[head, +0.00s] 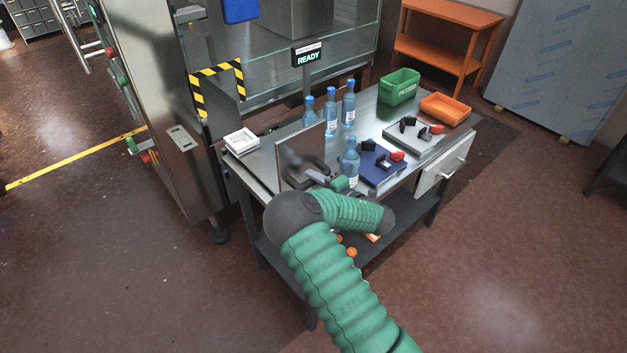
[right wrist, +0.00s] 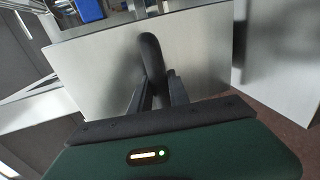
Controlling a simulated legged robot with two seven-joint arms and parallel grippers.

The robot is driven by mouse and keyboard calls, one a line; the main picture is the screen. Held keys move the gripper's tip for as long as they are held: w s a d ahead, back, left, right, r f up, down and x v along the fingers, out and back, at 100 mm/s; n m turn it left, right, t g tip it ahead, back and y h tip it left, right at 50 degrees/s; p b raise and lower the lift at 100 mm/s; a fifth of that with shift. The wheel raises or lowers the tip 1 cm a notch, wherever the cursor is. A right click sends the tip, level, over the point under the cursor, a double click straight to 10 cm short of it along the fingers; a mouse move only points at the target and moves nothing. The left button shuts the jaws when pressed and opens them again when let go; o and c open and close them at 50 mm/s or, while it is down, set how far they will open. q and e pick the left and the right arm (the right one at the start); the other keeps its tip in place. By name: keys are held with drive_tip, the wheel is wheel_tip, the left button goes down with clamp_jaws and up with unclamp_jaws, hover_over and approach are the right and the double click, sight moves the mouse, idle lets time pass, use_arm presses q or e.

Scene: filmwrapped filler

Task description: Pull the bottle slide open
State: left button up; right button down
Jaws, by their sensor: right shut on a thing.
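The bottle slide is an upright grey metal plate (head: 293,148) at the near left part of the steel table, with a dark handle on its face. In the right wrist view the plate (right wrist: 100,75) fills the middle, and its black curved handle (right wrist: 150,58) stands between my fingers. My right gripper (head: 315,176) is shut on this handle, its fingertips (right wrist: 160,88) close against it. My forearm hides part of the slide's lower area. Several blue-capped bottles (head: 348,104) stand upright behind and beside the plate. My left gripper is not in view.
The steel table (head: 265,165) also holds a white tray (head: 241,141), a blue board (head: 372,172), a green bin (head: 399,86) and an orange tray (head: 446,108). A steel machine (head: 165,130) stands close on the left.

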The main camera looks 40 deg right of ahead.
drive_tip(key=shift+f, duration=0.1)
drive_tip(key=c, duration=1.3)
unclamp_jaws()
drive_tip(key=shift+d, duration=0.1)
drive_tip(key=shift+c, duration=0.2)
drive_tip(key=shift+o, duration=0.4)
drive_tip(key=shift+d, duration=0.1)
drive_tip(key=b+v, duration=0.2)
drive_tip(key=v, duration=1.4)
drive_tip(key=shift+s, duration=0.35)
